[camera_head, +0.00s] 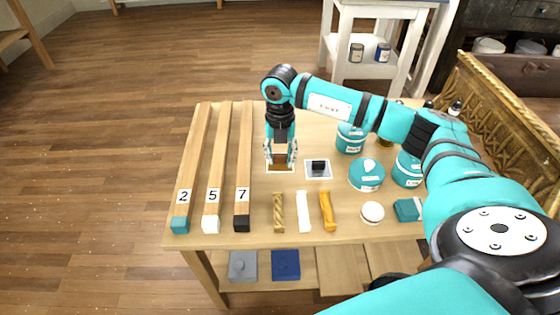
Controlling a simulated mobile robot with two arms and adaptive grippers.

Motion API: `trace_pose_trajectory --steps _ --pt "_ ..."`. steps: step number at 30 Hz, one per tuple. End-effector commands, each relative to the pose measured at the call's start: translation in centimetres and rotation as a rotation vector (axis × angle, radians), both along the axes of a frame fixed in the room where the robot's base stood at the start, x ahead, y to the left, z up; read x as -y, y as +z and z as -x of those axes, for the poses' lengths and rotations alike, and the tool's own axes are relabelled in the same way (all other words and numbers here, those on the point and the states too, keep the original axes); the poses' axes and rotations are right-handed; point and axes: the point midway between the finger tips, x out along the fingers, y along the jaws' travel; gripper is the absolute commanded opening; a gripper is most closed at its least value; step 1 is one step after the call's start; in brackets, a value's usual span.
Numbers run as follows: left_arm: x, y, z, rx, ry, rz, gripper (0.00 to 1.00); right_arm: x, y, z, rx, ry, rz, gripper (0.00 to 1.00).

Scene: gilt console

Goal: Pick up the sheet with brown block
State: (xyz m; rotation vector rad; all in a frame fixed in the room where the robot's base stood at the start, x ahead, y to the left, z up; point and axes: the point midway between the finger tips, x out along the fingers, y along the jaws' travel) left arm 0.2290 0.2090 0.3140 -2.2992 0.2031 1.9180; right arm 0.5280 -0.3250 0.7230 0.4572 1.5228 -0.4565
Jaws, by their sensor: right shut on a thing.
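The sheet with the brown block (280,167) lies on the wooden table, a pale square with a brown patch on it. My right gripper (281,157) points down over this sheet, its fingers around the brown block and shut on it. The fingers hide part of the block, and I cannot tell whether the sheet is lifted off the table. A second sheet with a black block (318,174) lies just to the right. My left gripper is not in view.
Three long bars with labels 2, 5 and 7 (242,195) lie on the table's left side. Gold, white and orange pieces (327,211) lie in front. Teal tins (366,175) and a round white piece (372,212) stand right. A gilt panel (505,120) borders the right.

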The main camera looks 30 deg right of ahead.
Motion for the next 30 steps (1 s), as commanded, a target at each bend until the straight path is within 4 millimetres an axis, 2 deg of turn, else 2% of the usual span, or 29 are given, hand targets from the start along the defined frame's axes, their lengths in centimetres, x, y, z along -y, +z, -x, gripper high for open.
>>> trace_pose_trajectory --steps 9,18,24,30 --pt "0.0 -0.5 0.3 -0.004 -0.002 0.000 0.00 2.6 0.8 6.5 -0.003 -0.001 0.004 0.19" --pt "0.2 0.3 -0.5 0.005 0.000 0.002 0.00 4.7 1.4 12.7 -0.003 -0.001 0.004 0.19" --pt "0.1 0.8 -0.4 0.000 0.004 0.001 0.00 5.4 1.7 14.6 0.000 0.000 0.002 0.19" --pt "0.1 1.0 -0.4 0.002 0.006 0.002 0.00 5.5 1.7 15.1 0.000 0.000 0.000 0.19"
